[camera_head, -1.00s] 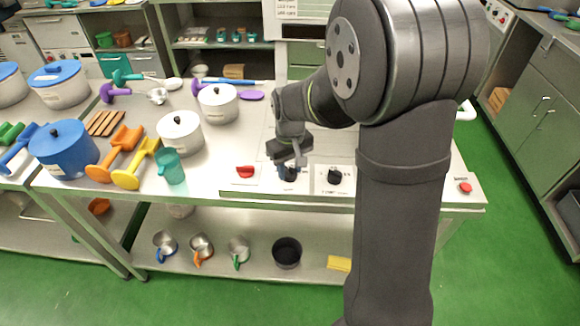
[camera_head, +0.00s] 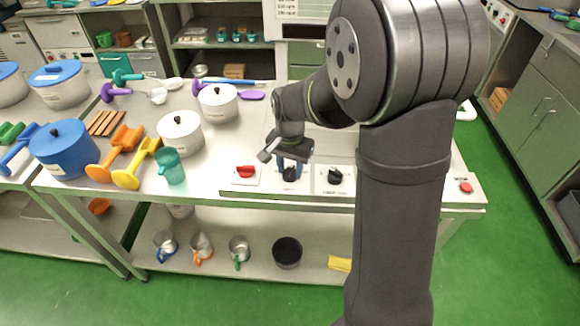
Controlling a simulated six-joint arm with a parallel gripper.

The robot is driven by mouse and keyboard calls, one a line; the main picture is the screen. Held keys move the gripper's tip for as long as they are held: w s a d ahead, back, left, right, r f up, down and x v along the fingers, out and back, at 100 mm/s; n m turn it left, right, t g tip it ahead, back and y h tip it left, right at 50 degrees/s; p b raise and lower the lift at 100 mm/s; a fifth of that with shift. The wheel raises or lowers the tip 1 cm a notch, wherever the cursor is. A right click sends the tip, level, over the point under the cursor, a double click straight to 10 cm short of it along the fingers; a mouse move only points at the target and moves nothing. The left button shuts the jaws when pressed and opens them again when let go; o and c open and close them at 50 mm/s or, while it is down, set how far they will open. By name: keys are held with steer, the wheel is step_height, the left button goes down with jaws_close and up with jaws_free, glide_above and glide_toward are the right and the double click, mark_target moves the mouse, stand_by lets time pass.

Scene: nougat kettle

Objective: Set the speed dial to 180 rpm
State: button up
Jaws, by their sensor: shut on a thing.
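Two black dials sit on the white front panel of the worktop. The left dial (camera_head: 290,175) is directly under my gripper (camera_head: 291,166), and I take it to be the speed dial. My gripper points down and is shut on this dial, its bluish fingertips at either side of the knob. The right dial (camera_head: 335,176) stands free on its own plate. The dial markings are too small to read, so I cannot tell the set speed. A display (camera_head: 300,10) at the top edge shows lines of small text that I cannot read surely.
A red switch (camera_head: 245,172) is left of the dials, and a red button (camera_head: 466,187) is at the far right. A teal jug (camera_head: 170,167) and white pots (camera_head: 180,134) stand to the left. My arm hides part of the worktop's right side.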

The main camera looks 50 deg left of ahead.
mark_target(290, 170)
steer(key=m, duration=0.4)
steer(key=shift+m, duration=1.9)
steer(key=o, duration=1)
step_height(290, 170, up, 18)
steer(key=shift+f, duration=0.25)
